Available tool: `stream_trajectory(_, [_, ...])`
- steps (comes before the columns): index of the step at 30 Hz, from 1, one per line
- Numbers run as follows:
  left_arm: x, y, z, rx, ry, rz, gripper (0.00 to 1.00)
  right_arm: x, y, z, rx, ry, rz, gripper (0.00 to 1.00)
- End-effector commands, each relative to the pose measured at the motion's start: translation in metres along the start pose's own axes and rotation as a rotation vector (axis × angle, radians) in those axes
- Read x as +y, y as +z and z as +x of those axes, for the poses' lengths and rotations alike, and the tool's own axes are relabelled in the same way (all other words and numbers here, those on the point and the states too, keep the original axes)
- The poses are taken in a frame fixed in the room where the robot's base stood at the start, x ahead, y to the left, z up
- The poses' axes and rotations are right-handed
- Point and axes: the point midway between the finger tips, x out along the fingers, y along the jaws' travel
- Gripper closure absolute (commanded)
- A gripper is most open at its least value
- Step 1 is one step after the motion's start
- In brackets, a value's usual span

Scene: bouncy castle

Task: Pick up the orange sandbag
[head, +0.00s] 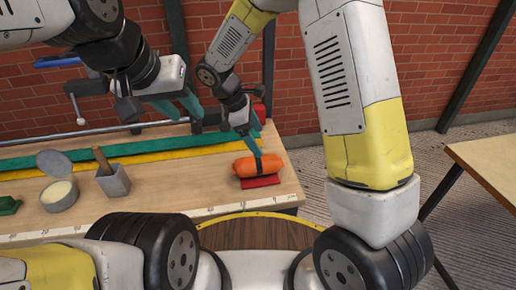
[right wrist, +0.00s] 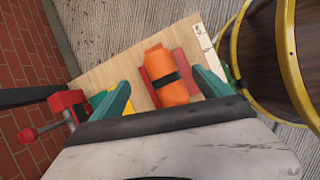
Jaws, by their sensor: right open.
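The orange sandbag (head: 247,167), a rounded bag with a dark band, lies on a red pad (head: 262,182) near the right end of the workbench. My right gripper (head: 258,140) is open and points down at the sandbag, with one teal finger reaching its top edge in the head view. In the right wrist view the sandbag (right wrist: 158,62) lies between the two spread teal fingers; I cannot tell whether they touch it. My left gripper (head: 188,110) hangs open and empty over the back of the bench, left of the sandbag.
The workbench (head: 180,190) also holds a grey pot (head: 113,181) with a wooden handle, an open tin (head: 59,195) and green and yellow straps (head: 130,150). A red clamp (right wrist: 66,104) is at the bench edge. A wooden barrel (right wrist: 290,60) stands nearby.

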Motion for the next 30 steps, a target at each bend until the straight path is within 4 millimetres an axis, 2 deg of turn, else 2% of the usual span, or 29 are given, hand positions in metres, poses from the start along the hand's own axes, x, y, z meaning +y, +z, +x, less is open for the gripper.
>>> stream_trajectory(1, [0.000,0.000,0.000,0.000,0.000,0.000,0.64,0.000,-0.016,0.012,-0.031,0.000,-0.066,0.11])
stream_trajectory(3, [0.000,0.000,0.000,0.000,0.000,0.000,0.64,0.001,-0.031,0.023,-0.061,0.005,-0.135,0.11])
stream_trajectory(8, [0.000,0.000,0.000,-0.001,0.000,0.000,0.64,0.001,-0.049,0.038,-0.099,0.013,-0.220,0.11])
stream_trajectory(17, [0.000,0.000,0.000,0.000,0.000,0.000,0.64,0.000,-0.047,0.070,-0.106,0.012,-0.231,0.11])
stream_trajectory(24, [0.000,0.000,0.000,-0.001,0.000,0.000,0.64,-0.006,-0.045,0.105,-0.105,0.011,-0.230,0.11])
stream_trajectory(30, [0.000,0.000,0.000,-0.001,0.000,0.000,0.64,-0.005,-0.044,0.117,-0.103,0.013,-0.229,0.11])
